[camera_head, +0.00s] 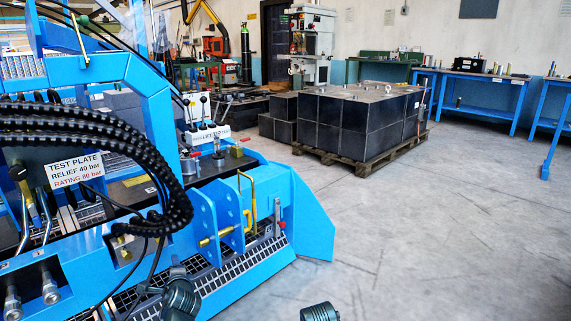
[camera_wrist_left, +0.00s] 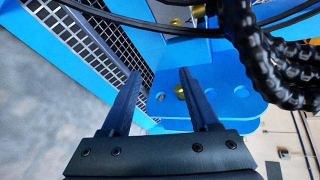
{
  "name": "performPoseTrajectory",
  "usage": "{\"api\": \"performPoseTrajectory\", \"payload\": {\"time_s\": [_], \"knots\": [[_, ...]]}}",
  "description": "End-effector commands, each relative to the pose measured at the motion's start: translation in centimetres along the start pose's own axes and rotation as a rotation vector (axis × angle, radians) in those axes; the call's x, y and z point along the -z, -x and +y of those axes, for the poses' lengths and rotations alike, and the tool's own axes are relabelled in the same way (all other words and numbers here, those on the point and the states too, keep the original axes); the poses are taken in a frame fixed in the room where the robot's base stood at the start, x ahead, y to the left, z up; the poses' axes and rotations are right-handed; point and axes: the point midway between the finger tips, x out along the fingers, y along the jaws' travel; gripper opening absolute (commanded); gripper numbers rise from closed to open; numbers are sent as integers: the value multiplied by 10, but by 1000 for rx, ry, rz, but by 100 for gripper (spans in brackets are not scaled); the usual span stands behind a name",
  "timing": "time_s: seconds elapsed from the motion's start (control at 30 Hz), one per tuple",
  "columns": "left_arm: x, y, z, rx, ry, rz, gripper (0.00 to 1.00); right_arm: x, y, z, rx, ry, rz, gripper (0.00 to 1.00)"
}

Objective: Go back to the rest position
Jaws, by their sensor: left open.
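My left gripper (camera_wrist_left: 160,78) is open and empty in the left wrist view, its two dark fingers spread apart. Beyond the fingers is a blue plate with round holes and a brass-coloured pin. A black ribbed hose bundle (camera_wrist_left: 258,75) hangs to the right of the fingers, apart from them. In the head view dark rounded parts, likely of my arms, show at the bottom edge; no gripper fingers can be made out there. My right gripper is not in view.
The blue machine (camera_head: 315,225) fills the left, with black hoses (camera_head: 95,135) looping in front and a test plate sign (camera_head: 75,170). Dark blocks (camera_head: 350,115) stand on a wooden pallet (camera_head: 365,168). Blue workbenches (camera_head: 480,95) line the back right. The grey floor at right is clear.

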Motion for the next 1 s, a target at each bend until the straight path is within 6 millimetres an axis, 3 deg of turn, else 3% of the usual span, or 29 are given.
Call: {"api": "performPoseTrajectory", "payload": {"time_s": [0.03, 0.17, 0.3, 0.43, 0.63, 0.67, 0.87, 1.0], "knots": [[20, 20, -14, -86, 107, 22, 61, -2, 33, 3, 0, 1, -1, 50], [78, 75, 2, -380, 406, 21, 61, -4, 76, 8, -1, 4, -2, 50], [129, 152, 25, -696, 621, -55, 61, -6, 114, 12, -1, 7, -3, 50], [156, 217, 38, -912, 714, -159, 61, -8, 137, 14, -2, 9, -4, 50], [174, 311, 44, -1149, 749, -342, 61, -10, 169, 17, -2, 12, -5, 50], [173, 320, 41, -1167, 751, -364, 61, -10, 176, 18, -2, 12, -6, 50], [160, 330, -4, -1157, 759, -359, 61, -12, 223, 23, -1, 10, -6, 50], [150, 344, -41, -1157, 760, -359, 61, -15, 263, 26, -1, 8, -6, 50]]}}
